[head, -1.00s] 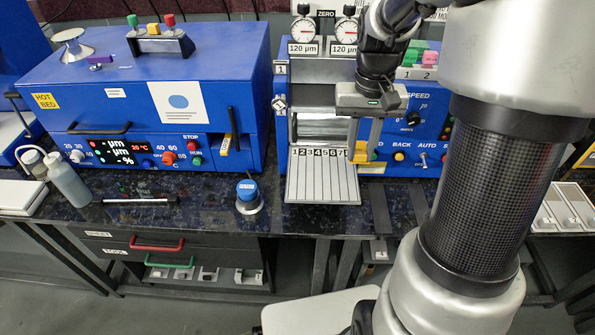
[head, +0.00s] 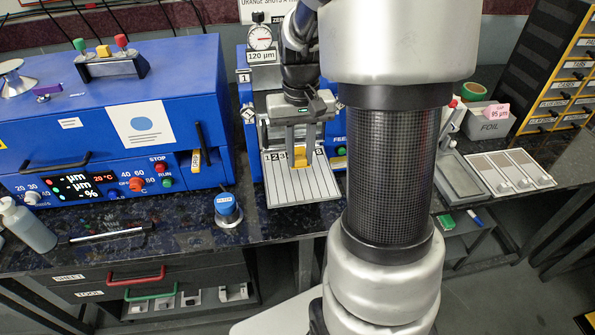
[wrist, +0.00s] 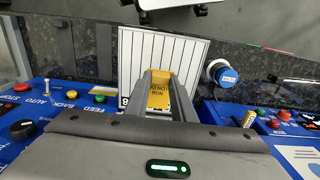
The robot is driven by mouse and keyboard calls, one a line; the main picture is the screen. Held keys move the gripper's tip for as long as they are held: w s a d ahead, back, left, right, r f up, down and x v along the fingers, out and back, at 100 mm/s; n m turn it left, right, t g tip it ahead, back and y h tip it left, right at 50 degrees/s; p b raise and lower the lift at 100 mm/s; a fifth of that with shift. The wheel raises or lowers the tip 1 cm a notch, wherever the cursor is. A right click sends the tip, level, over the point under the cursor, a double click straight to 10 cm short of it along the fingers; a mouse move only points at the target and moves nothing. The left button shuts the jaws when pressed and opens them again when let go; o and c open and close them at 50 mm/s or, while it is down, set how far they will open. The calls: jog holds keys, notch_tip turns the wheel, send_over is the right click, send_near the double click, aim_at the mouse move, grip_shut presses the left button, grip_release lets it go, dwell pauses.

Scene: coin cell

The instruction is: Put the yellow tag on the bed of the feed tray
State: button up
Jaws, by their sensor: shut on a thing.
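My gripper (head: 299,157) is shut on the yellow tag (head: 299,152) and points down over the feed tray. In the wrist view the tag (wrist: 159,90) sits between the two long fingers (wrist: 162,103), with dark lettering that reads like "DO NOT RUN". The feed tray (head: 302,190) is a pale ribbed plate with numbered lanes, sticking out of the front of a blue machine. It also shows in the wrist view (wrist: 137,55) beyond the fingers. The tag is over the tray's rear part, near the number row, and hides some numbers. I cannot tell whether it touches the bed.
A foil bin (head: 488,122) and pale trays (head: 505,170) lie to the right. The tray's front is clear.

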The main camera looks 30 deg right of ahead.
aim_at(300, 180)
jog(key=shift+f+b, duration=0.35)
jog(key=shift+f, duration=2.25)
jog(key=shift+f, duration=0.1)
jog(key=shift+f, duration=0.15)
jog(key=o, duration=1)
jog(key=shift+r, duration=0.2)
